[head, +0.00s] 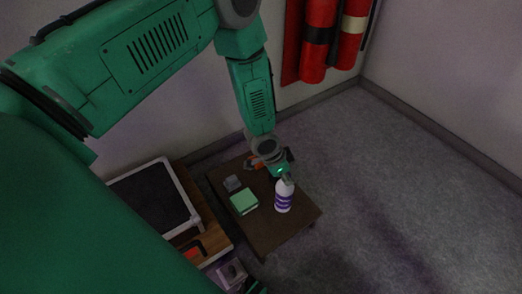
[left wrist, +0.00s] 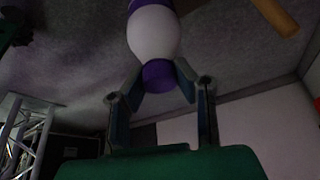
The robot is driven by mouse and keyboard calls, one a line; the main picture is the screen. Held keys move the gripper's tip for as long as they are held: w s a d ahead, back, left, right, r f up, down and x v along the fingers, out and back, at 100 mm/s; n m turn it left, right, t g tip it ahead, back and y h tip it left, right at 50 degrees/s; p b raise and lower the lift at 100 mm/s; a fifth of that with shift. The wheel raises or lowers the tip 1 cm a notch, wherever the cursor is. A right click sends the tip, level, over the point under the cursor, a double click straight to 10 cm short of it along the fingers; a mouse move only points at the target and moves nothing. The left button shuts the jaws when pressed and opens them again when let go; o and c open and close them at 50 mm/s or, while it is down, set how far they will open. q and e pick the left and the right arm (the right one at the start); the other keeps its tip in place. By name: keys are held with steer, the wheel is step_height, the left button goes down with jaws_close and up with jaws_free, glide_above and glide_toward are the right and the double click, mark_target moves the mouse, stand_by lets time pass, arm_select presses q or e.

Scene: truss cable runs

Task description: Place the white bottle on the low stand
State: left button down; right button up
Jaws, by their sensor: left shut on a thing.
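The white bottle (head: 284,197) with a purple label is upright over the low brown stand (head: 270,235), towards its right side. My left gripper (head: 284,178) reaches down from above and is shut on the bottle's top. In the left wrist view the fingers (left wrist: 160,88) close around the purple cap, and the white bottle body (left wrist: 154,34) extends past them. I cannot tell whether the bottle's base touches the stand.
A green box (head: 244,201), a small grey item (head: 232,183) and an orange item (head: 252,162) are also on the stand. A dark-topped case (head: 155,199) is to the left. Red cylinders (head: 319,40) hang on the wall. Open floor lies right.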

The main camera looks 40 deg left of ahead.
mark_target(279, 184)
arm_select(q)
step_height(279, 184, down, 6)
steer(key=b, duration=0.3)
steer(key=shift+w, duration=0.1)
step_height(279, 184, down, 4)
steer(key=shift+f+b, duration=0.2)
steer(key=shift+b, duration=0.75)
steer(key=shift+r, duration=0.15)
steer(key=c, duration=1.3)
jaws_free()
steer(key=p+v, duration=0.5)
steer(key=v, duration=0.6)
steer(key=shift+w+r, duration=0.1)
steer(key=shift+s+a+r, duration=0.1)
steer(key=shift+s+r, duration=0.1)
steer(key=shift+r, duration=0.2)
